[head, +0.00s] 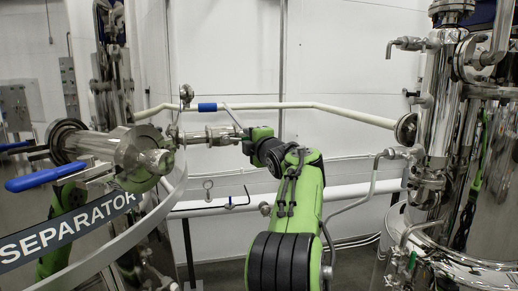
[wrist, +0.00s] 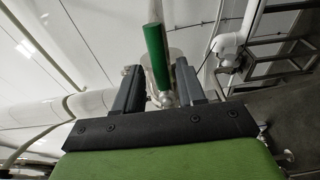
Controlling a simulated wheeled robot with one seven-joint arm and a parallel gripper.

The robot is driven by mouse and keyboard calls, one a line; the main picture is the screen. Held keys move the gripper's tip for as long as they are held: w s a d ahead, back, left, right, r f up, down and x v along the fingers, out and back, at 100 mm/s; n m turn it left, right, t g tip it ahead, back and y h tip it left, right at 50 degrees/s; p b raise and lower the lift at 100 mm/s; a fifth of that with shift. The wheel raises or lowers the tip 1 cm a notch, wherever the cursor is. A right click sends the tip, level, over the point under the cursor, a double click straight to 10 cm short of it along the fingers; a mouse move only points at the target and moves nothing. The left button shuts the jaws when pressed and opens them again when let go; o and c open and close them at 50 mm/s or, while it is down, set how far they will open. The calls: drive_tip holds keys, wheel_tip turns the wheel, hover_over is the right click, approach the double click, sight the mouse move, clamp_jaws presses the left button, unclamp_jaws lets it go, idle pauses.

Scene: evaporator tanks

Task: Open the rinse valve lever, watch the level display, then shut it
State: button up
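In the wrist view, a green-handled lever (wrist: 155,52) with a metal end stands between the two dark fingers of my gripper (wrist: 157,82). The fingers are apart, with a gap on both sides of the handle. I cannot tell how deep the handle lies between them. In the head view, my green and black arm reaches forward in the middle, and its wrist hides the fingers and the green handle. I cannot make out a level display. Which lever is the rinse valve is not labelled in view.
A blue-handled lever (head: 40,180) sits at left above the SEPARATOR sign (head: 70,230). Another blue handle (head: 207,107) lies on a cream pipe behind. A shiny steel tank (head: 440,245) with pipes stands at right. A curved rail (head: 165,215) runs left of my arm.

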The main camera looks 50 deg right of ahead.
drive_tip(key=b+v, duration=0.2)
drive_tip(key=v, duration=1.2)
drive_tip(key=shift+b, duration=0.35)
drive_tip(key=shift+w, duration=0.1)
